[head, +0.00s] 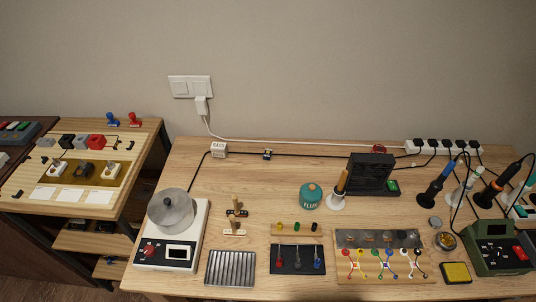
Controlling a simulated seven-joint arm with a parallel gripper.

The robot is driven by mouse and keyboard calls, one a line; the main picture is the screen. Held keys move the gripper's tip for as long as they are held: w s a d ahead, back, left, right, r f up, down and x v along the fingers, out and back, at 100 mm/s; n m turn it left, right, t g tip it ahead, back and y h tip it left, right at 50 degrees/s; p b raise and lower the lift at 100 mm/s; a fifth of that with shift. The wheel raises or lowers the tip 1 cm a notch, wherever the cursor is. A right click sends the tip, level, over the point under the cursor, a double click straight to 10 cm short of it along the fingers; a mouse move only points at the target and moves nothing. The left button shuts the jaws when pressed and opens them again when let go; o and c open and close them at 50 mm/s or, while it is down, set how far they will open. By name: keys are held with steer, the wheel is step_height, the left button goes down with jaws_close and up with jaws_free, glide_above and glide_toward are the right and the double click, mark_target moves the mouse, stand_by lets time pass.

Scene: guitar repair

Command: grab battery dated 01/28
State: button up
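No battery with a readable date shows in the head view. On the left table, a dark block (67,141), a grey block (82,141) and a red block (97,142) stand in a row; I cannot tell whether any of them is a battery. In front of them is a tan panel (112,183) with switch-like parts. My gripper is not in view.
The wooden bench (265,185) holds a round metal pot (172,211) on a white device, a teal jar (310,196), a black fan-like unit (370,174), soldering irons (436,183) and a green station (497,246). A power strip (445,146) lies at the back. The bench's back middle is mostly clear.

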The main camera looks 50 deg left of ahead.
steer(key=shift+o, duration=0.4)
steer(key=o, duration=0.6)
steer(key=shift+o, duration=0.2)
